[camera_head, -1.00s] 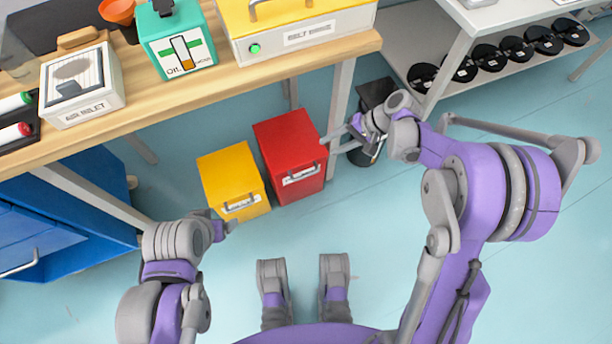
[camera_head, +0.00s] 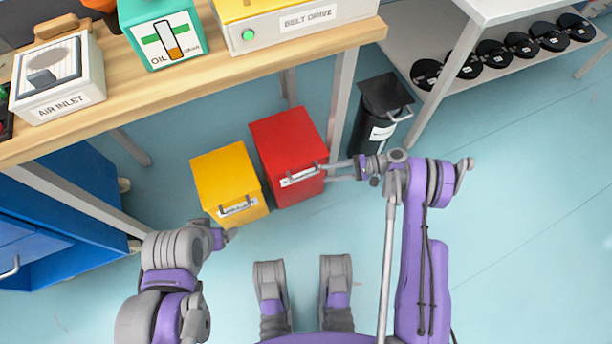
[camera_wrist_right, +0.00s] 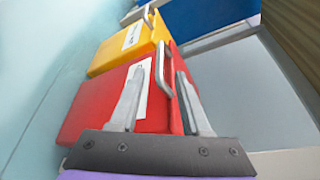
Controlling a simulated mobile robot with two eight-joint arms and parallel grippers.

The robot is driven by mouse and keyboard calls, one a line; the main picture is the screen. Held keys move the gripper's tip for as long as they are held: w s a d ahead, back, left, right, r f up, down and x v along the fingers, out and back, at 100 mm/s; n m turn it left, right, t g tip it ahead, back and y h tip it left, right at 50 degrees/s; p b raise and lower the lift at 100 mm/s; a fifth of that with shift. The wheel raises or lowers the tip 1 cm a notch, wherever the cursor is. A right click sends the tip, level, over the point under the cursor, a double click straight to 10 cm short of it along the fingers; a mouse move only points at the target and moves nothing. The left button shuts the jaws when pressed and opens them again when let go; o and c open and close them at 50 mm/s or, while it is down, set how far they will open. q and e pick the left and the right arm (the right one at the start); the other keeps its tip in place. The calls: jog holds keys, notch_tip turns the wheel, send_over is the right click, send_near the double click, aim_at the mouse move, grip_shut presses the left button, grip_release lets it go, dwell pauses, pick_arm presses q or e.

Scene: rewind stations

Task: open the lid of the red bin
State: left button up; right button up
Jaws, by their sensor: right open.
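The red bin (camera_head: 285,140) stands on the floor with its lid down, a grey handle and white label on its front. My right gripper (camera_head: 335,171) is at the right front edge of the red bin, near the handle. In the right wrist view its two fingers (camera_wrist_right: 162,92) are open. The red bin (camera_wrist_right: 95,105) fills the view behind them, and its handle (camera_wrist_right: 162,70) appears between the fingertips, not gripped. My left gripper (camera_head: 224,236) is low at the left, in front of the yellow bin; its jaws are too small to read.
The yellow bin (camera_head: 222,172) stands close left of the red bin. A black bin (camera_head: 375,130) stands at the right, behind my right arm. The workbench (camera_head: 130,113) is behind the bins, with a blue cabinet (camera_head: 85,180) under its left end.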

aim_at(306, 176)
jog(key=b+x, duration=0.1)
jog(key=x, duration=0.7)
jog(key=shift+a, duration=0.35)
grip_shut()
dwell(1.0)
